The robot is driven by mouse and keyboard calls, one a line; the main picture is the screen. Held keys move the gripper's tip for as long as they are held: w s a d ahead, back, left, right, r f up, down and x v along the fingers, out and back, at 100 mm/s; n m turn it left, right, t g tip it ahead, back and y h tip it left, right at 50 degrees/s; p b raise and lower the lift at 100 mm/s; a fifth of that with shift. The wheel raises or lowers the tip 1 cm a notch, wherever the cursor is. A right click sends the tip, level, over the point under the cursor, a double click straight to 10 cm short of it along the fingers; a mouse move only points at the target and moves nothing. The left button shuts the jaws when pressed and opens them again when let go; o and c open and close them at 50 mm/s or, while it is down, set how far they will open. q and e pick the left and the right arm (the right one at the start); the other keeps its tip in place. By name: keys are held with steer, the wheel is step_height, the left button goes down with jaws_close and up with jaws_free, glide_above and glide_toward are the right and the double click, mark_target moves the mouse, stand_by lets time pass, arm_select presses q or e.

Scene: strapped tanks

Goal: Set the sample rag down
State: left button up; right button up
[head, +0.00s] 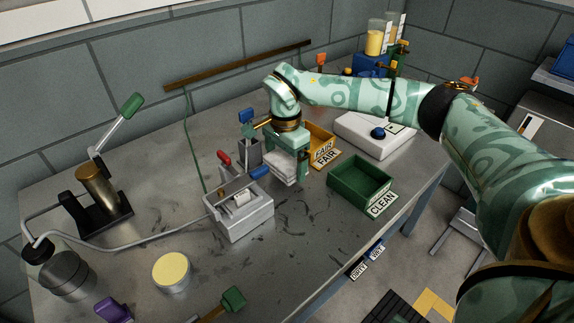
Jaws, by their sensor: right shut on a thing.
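My right gripper (284,160) reaches in from the right over the metal table (300,240). It points down and is shut on a folded white sample rag (281,174). The rag hangs between the fingers, behind the grey box device and left of the trays; whether it touches the table I cannot tell. A green tray (345,196) with a CLEAN label stands to the right of the rag and looks empty. A yellow-orange tray (319,138) with a FAIR label stands behind it, partly hidden by my gripper. My left gripper is not in view.
A grey box device (241,217) stands close in front of the rag. A white flat device (372,133) lies behind the green tray, under my arm. A lever pump (98,190), a yellow-topped tin (171,270) and a jar (67,273) stand left. The table's front middle is clear.

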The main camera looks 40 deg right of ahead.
steer(key=s+d+r+p, duration=0.3)
steer(key=s+r+p, duration=0.3)
steer(key=s+r, duration=0.6)
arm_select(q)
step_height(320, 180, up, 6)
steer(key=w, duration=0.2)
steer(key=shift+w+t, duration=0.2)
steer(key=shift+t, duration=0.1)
arm_select(e)
steer(key=s+a+n, duration=0.3)
steer(key=a+n, duration=0.5)
steer(key=s+a+f+n, duration=0.1)
steer(key=s+a+n, duration=0.3)
steer(key=a+n, duration=0.4)
steer(key=shift+n, duration=0.6)
steer(key=shift+f, duration=0.1)
